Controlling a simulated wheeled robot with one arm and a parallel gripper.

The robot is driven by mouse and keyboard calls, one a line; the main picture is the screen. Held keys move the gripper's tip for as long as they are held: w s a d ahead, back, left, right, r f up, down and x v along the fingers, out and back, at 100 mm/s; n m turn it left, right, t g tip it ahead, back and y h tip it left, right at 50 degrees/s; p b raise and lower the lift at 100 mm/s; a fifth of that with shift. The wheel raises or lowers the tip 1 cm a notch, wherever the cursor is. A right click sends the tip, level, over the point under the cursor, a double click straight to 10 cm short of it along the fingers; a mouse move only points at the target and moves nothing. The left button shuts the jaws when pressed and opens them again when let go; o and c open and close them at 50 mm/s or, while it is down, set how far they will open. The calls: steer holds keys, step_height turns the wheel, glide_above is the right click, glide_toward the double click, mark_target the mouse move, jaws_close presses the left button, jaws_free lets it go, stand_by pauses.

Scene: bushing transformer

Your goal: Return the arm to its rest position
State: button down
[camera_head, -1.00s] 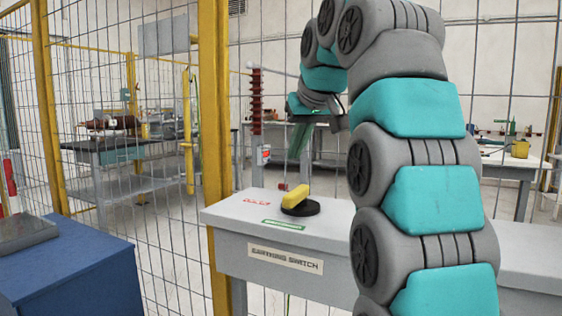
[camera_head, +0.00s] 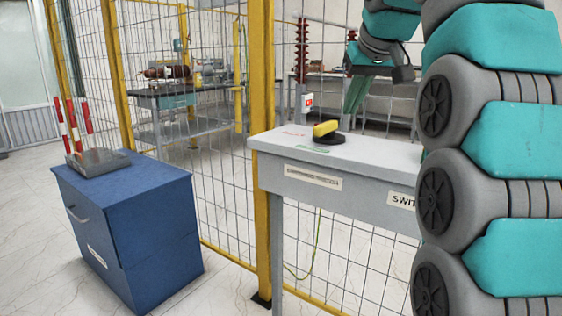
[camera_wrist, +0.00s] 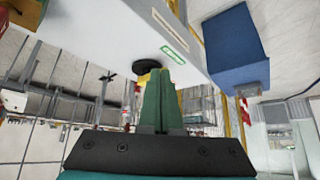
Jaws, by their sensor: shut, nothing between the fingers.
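My gripper (camera_head: 354,96) hangs from my teal and grey arm at the upper right of the head view, beyond and above the grey switch table (camera_head: 375,157). Its green fingers (camera_wrist: 161,104) are together and empty in the wrist view. A yellow switch handle (camera_head: 326,128) on a round black base (camera_head: 332,139) sits on the table top, apart from the gripper. In the wrist view the black base (camera_wrist: 147,67) shows beyond the fingertips, and the fingers partly hide the yellow handle.
A blue cabinet (camera_head: 130,225) with a grey tray (camera_head: 97,162) of red-and-white rods stands at left. A wire fence with yellow posts (camera_head: 262,150) runs behind the table. A workbench (camera_head: 190,95) stands beyond it. Floor between cabinet and table is clear.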

steer(key=s+d+f+m+g+h, duration=0.1)
steer(key=s+f+g, duration=0.7)
steer(key=s+f, duration=2.9)
step_height(320, 180, down, 5)
steer(key=shift+s+d+r+m+g, duration=0.1)
steer(key=shift+s+d+m+g, duration=0.05)
steer(key=shift+s+m+g, duration=0.3)
steer(key=shift+w+d, duration=0.1)
